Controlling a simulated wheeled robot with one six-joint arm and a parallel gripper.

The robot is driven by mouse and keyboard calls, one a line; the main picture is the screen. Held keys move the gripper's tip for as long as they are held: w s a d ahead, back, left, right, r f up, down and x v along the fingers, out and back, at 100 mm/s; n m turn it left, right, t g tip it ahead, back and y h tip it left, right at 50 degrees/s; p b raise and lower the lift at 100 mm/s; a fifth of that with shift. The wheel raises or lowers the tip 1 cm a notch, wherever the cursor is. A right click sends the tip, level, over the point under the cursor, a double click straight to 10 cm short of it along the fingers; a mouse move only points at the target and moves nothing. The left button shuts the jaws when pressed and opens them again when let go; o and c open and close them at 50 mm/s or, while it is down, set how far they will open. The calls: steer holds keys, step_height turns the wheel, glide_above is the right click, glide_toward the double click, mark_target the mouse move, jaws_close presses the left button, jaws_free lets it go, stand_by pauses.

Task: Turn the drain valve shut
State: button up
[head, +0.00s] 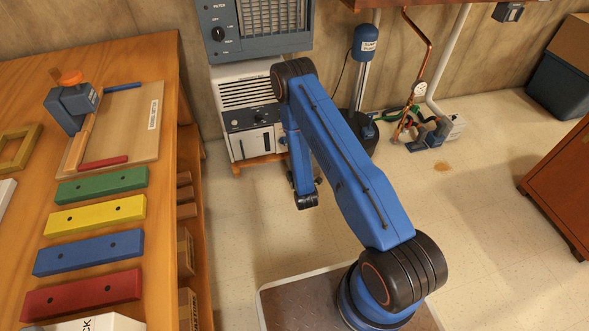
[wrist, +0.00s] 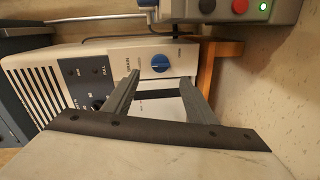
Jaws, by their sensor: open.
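A white dehumidifier (head: 246,92) stands against the back wall in the head view. Its front panel (wrist: 125,50) fills the middle of the wrist view, which is turned sideways. A round blue knob (wrist: 160,63) with a pale mark sits on that panel beside small lettering that seems to read "DRAIN". No contact shows. The gripper hangs low in the head view (head: 306,200).
A blue-grey filter unit (head: 258,28) is above the dehumidifier. The wooden workbench (head: 150,65) bounds the left. A blue pump cylinder (head: 364,45) and pipework (head: 418,92) stand to the right. A grey box (wrist: 245,10) with a red button shows in the wrist view. Open floor (head: 490,180) lies right.

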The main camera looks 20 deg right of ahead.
steer(key=s, duration=0.7)
steer(key=shift+s+r, duration=0.35)
steer(key=shift+r, duration=0.05)
steer(key=shift+w+r, duration=0.1)
